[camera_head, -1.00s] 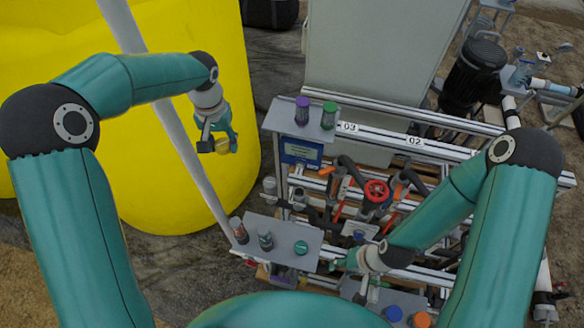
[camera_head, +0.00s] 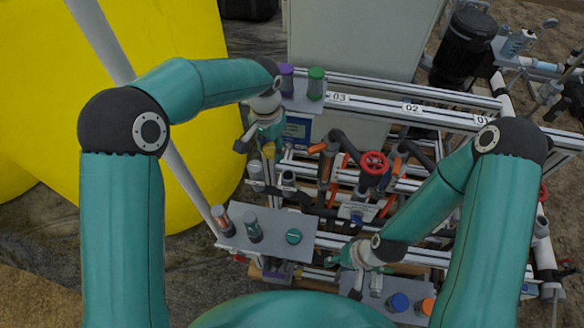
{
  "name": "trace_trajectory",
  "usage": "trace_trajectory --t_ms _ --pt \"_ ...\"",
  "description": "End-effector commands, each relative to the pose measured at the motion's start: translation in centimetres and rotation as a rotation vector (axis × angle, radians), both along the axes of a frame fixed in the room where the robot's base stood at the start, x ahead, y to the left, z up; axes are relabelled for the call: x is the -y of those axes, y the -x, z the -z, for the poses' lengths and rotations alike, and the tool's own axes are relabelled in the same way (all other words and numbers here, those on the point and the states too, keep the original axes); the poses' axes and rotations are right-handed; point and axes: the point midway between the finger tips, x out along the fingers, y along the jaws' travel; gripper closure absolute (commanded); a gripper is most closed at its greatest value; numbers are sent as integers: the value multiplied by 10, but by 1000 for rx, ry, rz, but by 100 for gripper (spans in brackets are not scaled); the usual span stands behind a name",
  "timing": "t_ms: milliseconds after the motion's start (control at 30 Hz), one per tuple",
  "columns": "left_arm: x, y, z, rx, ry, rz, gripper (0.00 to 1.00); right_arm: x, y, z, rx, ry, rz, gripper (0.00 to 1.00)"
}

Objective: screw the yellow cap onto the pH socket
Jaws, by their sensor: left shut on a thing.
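My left gripper (camera_head: 263,143) points down over the left end of the skid, shut on the yellow cap (camera_head: 268,153), a small yellow piece showing at its fingertips. The fingers partly hide the cap. Pale fittings (camera_head: 256,172) stand on the skid just below the cap; I cannot tell which one is the pH socket, and the cap looks apart from them. My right gripper (camera_head: 332,257) is low at the front of the skid, near the right edge of the grey shelf. Its fingers are too small and covered to tell whether they are open.
A purple-capped (camera_head: 287,78) and a green-capped container (camera_head: 316,84) stand on the upper shelf. A red valve wheel (camera_head: 374,163) is mid-skid. A large yellow tank (camera_head: 190,190) stands left.

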Motion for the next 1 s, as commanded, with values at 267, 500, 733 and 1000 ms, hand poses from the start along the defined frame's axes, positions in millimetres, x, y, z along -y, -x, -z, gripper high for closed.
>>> trace_trajectory --t_ms 267,500,733,1000 --pt "43 6 34 0 1 169 72 0 0 28 1 0 0 60" --pt "43 7 39 -1 1 171 72 0 0 31 1 0 0 60" --pt "43 7 49 0 1 170 72 0 0 39 1 0 0 60" --pt "43 7 63 0 1 170 72 0 0 49 1 0 0 60"
